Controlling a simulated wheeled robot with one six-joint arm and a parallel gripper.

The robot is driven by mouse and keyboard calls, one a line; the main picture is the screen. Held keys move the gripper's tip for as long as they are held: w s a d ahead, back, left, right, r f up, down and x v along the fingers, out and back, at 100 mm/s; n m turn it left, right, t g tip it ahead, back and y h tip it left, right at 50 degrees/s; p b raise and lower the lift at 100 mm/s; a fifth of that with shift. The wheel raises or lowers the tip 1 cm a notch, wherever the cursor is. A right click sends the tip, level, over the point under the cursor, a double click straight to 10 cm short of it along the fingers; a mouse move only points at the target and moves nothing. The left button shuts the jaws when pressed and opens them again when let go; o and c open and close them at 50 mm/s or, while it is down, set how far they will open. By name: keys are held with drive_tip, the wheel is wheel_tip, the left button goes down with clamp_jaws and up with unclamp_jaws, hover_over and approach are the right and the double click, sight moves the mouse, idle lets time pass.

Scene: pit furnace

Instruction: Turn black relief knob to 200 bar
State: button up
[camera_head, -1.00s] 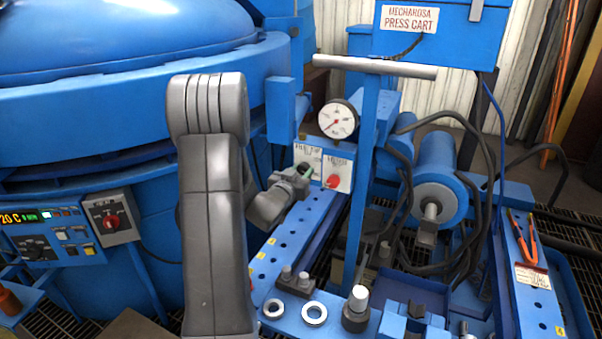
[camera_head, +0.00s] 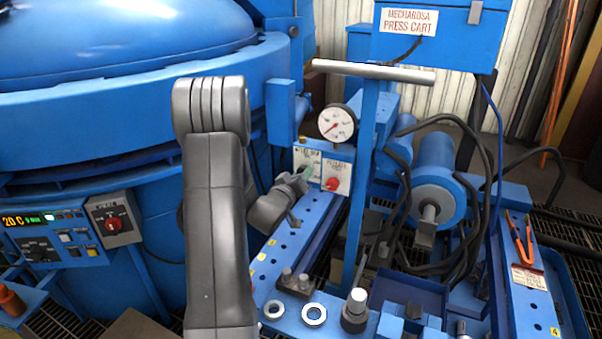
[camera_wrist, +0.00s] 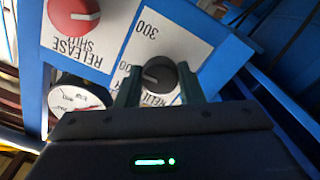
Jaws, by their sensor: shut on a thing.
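The black relief knob (camera_wrist: 158,72) sits on a white scale plate in the wrist view, which is upside down. A white line marks its face. A printed "300" shows beside it, and another number is partly covered. My gripper (camera_wrist: 160,86) has one finger on each side of the knob and is shut on it. In the head view my gripper (camera_head: 304,175) is at the blue valve panel and hides the knob. The round pressure gauge (camera_head: 337,122) stands above the panel; its scale is too small to read.
The red release knob (camera_head: 332,184) is close beside my gripper, and shows large in the wrist view (camera_wrist: 74,14). A blue T-handled post (camera_head: 368,170) rises just right of the panel. Black hoses (camera_head: 400,225) hang farther right.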

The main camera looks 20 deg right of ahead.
drive_tip(key=n+p, duration=0.1)
drive_tip(key=n, duration=0.4)
drive_tip(key=shift+p, duration=0.3)
idle(0.4)
drive_tip(key=o, duration=1)
drive_tip(key=v, duration=1.3)
drive_tip(key=shift+s+a, duration=0.25)
drive_tip(key=shift+s, duration=0.05)
